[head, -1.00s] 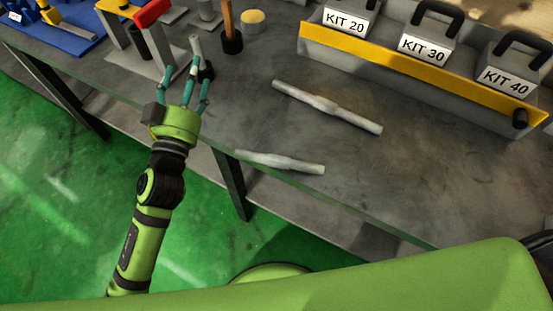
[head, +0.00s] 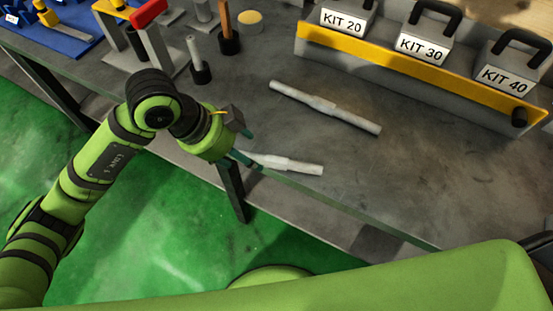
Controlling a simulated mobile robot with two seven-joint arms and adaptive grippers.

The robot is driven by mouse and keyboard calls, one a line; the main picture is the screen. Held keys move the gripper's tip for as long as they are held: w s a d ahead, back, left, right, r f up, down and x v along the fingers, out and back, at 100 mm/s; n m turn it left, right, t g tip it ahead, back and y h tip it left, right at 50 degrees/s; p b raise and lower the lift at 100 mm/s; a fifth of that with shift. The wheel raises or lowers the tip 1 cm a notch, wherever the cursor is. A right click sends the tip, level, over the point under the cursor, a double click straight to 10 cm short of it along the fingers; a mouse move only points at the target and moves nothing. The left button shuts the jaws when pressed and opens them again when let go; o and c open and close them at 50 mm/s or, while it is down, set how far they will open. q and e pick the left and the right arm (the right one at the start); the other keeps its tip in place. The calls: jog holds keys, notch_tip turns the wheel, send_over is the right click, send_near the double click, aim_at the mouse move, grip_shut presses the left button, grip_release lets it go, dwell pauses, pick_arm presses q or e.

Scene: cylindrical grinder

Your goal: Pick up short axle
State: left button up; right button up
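Two grey stepped axles lie on the table. The short axle (head: 290,165) lies near the table's front edge, and the longer axle (head: 325,107) lies behind it. My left gripper (head: 248,155) is at the left end of the short axle, with its teal fingers low beside that end. The gripper's body and fingers partly cover this end, so I cannot tell whether the fingers touch the axle or how far apart they are. My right gripper is not in view.
A grey rack with a yellow front (head: 410,68) holds KIT 20, KIT 30 and KIT 40 boxes at the back right. Upright tools in dark holders (head: 199,72) and a red-topped stand (head: 148,14) are at the back left. The table's right middle is clear.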

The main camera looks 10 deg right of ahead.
aim_at(260, 162)
pick_arm(q)
jog(key=p+x, duration=0.1)
jog(key=x, duration=0.5)
jog(key=shift+w+d, duration=0.15)
jog(key=shift+d, duration=0.2)
jog(key=shift+c, duration=0.4)
grip_shut()
